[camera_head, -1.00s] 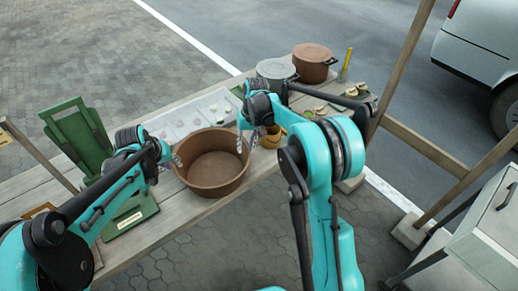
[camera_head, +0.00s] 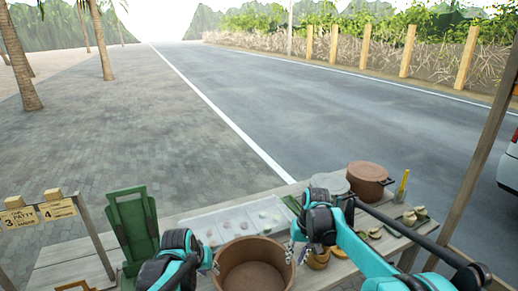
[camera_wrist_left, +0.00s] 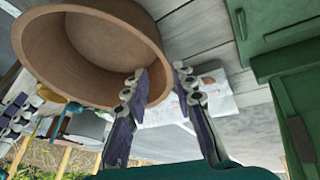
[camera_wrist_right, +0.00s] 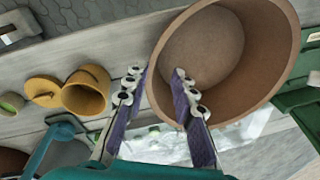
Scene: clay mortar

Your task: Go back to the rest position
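A brown clay pot (camera_head: 252,272), wide and empty, stands at the front of the wooden table between my two grippers. My left gripper (camera_head: 207,258) is at its left side. My right gripper (camera_head: 297,246) is at the pot's right side. I cannot tell whether the fingers touch the rim.
A green stand (camera_head: 133,225) is left of the pot. A white tray (camera_head: 205,224) with small pieces lies behind it. A wooden post (camera_head: 480,145) rises at the right.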

